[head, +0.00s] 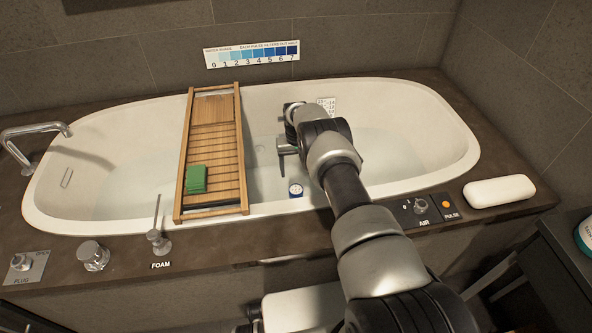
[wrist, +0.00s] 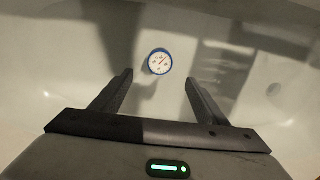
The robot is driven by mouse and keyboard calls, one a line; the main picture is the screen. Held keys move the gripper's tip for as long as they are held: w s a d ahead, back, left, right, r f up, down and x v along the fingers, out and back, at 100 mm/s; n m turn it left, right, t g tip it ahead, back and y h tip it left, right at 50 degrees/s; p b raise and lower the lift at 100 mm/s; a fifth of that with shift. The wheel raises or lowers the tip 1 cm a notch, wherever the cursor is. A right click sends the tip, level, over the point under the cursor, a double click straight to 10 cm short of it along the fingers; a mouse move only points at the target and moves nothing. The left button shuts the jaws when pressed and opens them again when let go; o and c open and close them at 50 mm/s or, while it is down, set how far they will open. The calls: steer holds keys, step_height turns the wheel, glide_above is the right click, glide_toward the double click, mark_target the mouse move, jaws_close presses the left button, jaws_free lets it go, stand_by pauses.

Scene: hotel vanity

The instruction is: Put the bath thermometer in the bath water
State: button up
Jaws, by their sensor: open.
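The bath thermometer (head: 295,189) is a small round dial with a blue rim and a white face. It is inside the white bathtub (head: 440,107), near its front wall. The wrist view shows its face (wrist: 160,61) with a red needle and coloured marks, just beyond and between my fingertips. My gripper (wrist: 159,77) is open and empty, with space between the fingers and the dial. In the head view my gripper (head: 285,151) is over the tub, partly hidden by my arm. The water is clear and its surface is hard to make out; I cannot tell whether the thermometer floats.
A wooden bath rack (head: 212,150) spans the tub to the left, with a green block (head: 195,179) on it. A tall tap (head: 38,131) stands at the left end. Knobs (head: 94,256) line the front edge. A white bar (head: 499,191) lies at right.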

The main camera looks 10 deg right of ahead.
step_height(320, 180, up, 16)
steer(key=p, duration=0.4)
steer(key=shift+r, duration=0.2)
stand_by(0.5)
step_height(320, 180, up, 18)
steer(key=s+t, duration=0.1)
steer(key=s, duration=0.2)
steer(key=s+r+t, duration=0.1)
steer(key=s+r, duration=0.4)
steer(key=r, duration=0.3)
steer(key=s+r+t, duration=0.1)
steer(key=s+r, duration=0.5)
steer(key=r, duration=0.2)
steer(key=s+r+t, duration=0.1)
steer(key=s+r, duration=0.2)
steer(key=s, duration=0.5)
steer(key=s+r, duration=0.4)
steer(key=s, duration=0.4)
steer(key=s+f+t, duration=0.2)
steer(key=s+f, duration=0.1)
steer(key=s, duration=0.9)
step_height(320, 180, up, 23)
steer(key=p, duration=2.3)
